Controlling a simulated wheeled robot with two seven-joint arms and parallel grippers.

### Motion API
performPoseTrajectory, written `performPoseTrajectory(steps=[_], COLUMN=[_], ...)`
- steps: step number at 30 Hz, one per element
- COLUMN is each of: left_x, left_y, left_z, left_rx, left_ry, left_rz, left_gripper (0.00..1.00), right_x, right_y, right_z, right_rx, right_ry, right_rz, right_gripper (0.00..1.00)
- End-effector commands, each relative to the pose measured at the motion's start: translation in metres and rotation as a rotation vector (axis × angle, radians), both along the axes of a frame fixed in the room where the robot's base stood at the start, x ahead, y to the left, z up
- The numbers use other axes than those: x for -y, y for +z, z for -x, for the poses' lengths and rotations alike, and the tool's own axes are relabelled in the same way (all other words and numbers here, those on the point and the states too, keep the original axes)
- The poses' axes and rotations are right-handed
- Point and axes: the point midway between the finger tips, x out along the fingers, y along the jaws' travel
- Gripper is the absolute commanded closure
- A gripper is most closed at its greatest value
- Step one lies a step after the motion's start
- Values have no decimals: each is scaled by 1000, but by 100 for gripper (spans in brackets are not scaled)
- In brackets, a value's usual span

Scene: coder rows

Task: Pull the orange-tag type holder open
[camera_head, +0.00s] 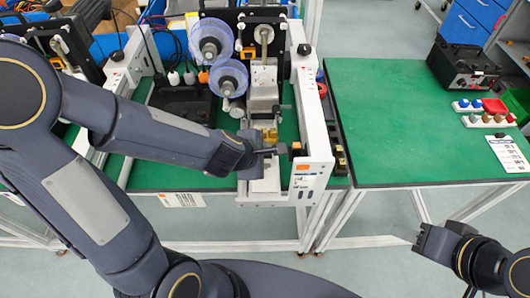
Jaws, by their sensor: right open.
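A coding machine (312,120) with a white frame stands on the green bench, with two clear-blue reels (211,41) at its upper left. An orange mark (296,146) shows on its right side, and an orange label (309,168) is on the front panel. A brass-yellow block (269,134), perhaps the type holder, sits low in the middle of the machine. My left gripper (273,151) is just in front of this block. Its fingers are small and partly hidden, so I cannot tell whether they touch it. My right gripper (428,241) is open and empty, low at the right, away from the machine.
A second green table (390,130) at the right is mostly clear. It holds a black power unit (463,66), small coloured parts (492,106) and a printed card (509,153). Another machine (45,45) stands at the left, partly behind my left arm.

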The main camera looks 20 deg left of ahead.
Motion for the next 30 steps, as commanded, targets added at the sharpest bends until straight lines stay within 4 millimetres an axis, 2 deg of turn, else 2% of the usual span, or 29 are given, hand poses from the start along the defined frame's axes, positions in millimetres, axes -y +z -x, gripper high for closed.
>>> performPoseTrajectory(steps=[1, 3, 10, 16, 30], left_x=[-2, -5, -13, -15, -15], left_y=[12, 23, 49, 54, 53], left_z=[5, 12, 34, 41, 41], left_rx=[3, 4, 2, 1, 1], left_ry=[0, 1, 1, 0, -1], left_rz=[1, 1, 0, 0, 0], left_gripper=[63, 63, 63, 63, 63], right_x=[0, 0, 0, 0, 0], right_y=[10, 18, 40, 44, 43], right_z=[0, 0, 0, 0, 0], right_rx=[0, 0, 0, 0, 0], right_ry=[0, 0, 0, 0, 0], right_rz=[0, 0, 0, 0, 0], right_gripper=[57, 57, 57, 57, 57])
